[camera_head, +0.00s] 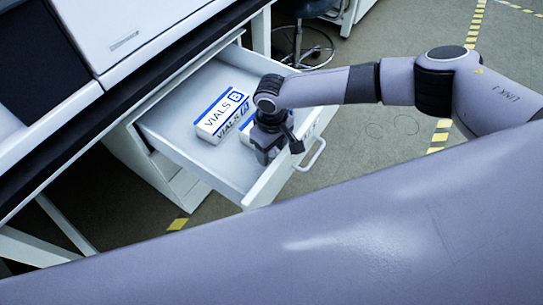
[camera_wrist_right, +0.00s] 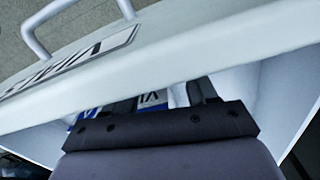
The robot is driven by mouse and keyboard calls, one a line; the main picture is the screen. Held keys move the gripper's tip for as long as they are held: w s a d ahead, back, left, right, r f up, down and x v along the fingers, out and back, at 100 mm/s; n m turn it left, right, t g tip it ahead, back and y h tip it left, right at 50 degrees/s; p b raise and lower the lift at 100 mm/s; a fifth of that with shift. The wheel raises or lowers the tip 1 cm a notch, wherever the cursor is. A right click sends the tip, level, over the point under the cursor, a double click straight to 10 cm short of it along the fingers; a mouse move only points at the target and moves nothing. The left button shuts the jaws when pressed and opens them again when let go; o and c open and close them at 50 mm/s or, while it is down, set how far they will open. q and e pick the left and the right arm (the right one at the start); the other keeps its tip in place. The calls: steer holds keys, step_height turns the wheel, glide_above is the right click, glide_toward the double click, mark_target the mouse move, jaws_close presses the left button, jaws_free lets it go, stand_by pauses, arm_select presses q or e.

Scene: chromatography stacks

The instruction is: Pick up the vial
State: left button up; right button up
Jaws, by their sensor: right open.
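A white box with blue print reading VIALS (camera_head: 220,117) lies in the open drawer. A second box (camera_head: 246,127) is partly hidden behind my right gripper. My right gripper (camera_head: 264,156) is open and points down into the drawer, beside the boxes and close behind the drawer front. In the right wrist view, the gripper (camera_wrist_right: 165,100) is mostly hidden by its own dark body. Parts of blue-and-white printed boxes (camera_wrist_right: 150,98) show past it. I cannot make out a single loose vial. My left gripper is not in view.
The drawer (camera_head: 172,124) is pulled out under a dark bench top. Its front carries a handle (camera_head: 311,155), also seen in the right wrist view with a label (camera_wrist_right: 85,62). A stool (camera_head: 300,38) stands behind. The drawer's left part is bare.

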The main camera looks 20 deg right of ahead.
jaws_close()
steer(key=shift+r, duration=0.15)
